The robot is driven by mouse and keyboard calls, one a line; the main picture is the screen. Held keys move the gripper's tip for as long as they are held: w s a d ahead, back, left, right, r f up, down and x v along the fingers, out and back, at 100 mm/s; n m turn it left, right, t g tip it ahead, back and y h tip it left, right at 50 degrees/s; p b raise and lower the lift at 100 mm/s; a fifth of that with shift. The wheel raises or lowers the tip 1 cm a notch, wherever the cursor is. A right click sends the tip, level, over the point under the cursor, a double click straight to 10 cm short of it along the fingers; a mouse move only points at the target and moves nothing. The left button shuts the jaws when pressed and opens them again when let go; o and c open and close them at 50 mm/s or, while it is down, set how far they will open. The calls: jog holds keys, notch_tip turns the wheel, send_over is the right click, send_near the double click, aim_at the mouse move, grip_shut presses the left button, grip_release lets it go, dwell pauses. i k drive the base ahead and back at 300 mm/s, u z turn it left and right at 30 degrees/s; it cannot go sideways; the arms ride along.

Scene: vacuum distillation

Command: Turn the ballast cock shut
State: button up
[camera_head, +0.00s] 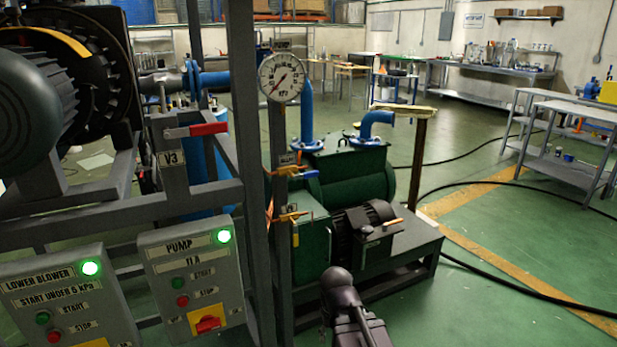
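A small cock with a blue lever (306,174) and an orange-yellow body sits on the grey post, just below a small label plate (288,158) that seems to read "ballast". The lever points right, across the post. A second small cock with a yellow handle (291,216) sits lower on the same post. Part of my dark arm rises at the bottom centre, below and to the right of both cocks and apart from them in the picture. I cannot make out gripper fingers on it.
A round gauge (281,77) tops the post. The green pump (348,178) with its black motor stands behind and right. Control boxes (192,275) and a red-handled valve (207,130) are at left. Black hoses cross the floor; open green floor lies right.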

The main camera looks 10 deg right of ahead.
aim_at(314, 174)
jog(key=z, duration=0.55)
jog(key=k, duration=0.85)
jog(key=u, duration=0.4)
jog(key=i, duration=0.5)
